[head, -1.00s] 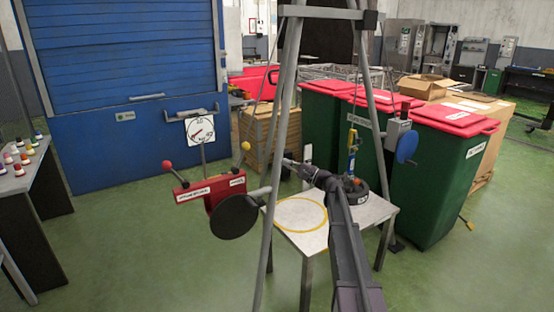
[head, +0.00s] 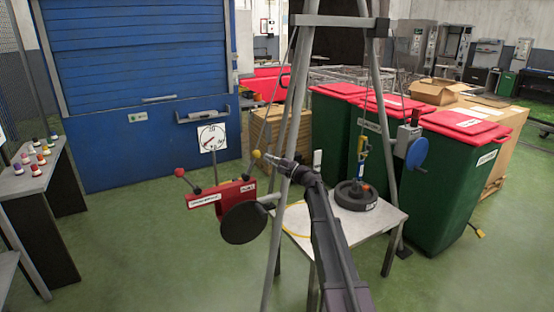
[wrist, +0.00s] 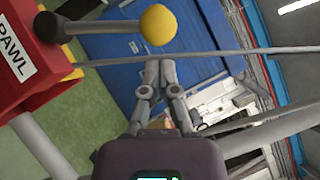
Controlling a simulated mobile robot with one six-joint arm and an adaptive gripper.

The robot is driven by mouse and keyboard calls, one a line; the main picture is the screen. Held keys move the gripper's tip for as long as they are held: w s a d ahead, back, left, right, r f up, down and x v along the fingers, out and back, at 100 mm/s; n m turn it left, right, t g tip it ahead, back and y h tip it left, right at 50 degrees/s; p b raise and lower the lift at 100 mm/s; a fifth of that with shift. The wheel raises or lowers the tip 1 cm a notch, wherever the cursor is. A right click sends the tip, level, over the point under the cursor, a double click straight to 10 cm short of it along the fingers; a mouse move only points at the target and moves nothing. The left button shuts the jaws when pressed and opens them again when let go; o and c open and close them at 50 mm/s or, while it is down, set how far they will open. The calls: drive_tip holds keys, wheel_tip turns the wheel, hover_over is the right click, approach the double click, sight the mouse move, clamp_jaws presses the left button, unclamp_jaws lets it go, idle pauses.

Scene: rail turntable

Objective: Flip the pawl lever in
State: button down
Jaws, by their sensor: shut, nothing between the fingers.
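The pawl lever is a dark rod with a yellow ball knob (head: 256,154), rising to the right from a red winch box (head: 222,194). In the wrist view the yellow knob (wrist: 158,25) is large at the top centre, and the red box (wrist: 25,65) with its "PAWL" label is at the left. My gripper (head: 268,157) is shut and empty, its tips close beside the knob in the head view. In the wrist view my gripper (wrist: 160,64) points at the knob, with a small gap in the picture; I cannot tell whether they touch.
A second lever with a red knob (head: 179,172) and a dark disc (head: 244,222) are on the winch. A grey frame leg (head: 287,150) stands close to my arm. A dark weight (head: 356,195) sits on a small table (head: 380,222). Green bins (head: 455,180) stand right.

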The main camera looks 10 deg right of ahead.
drive_tip(key=shift+a+r, duration=0.15)
drive_tip(key=shift+a, duration=0.25)
drive_tip(key=shift+s+a+r+p, duration=0.15)
drive_tip(key=shift+r+p, duration=0.1)
drive_tip(key=shift+p, duration=0.25)
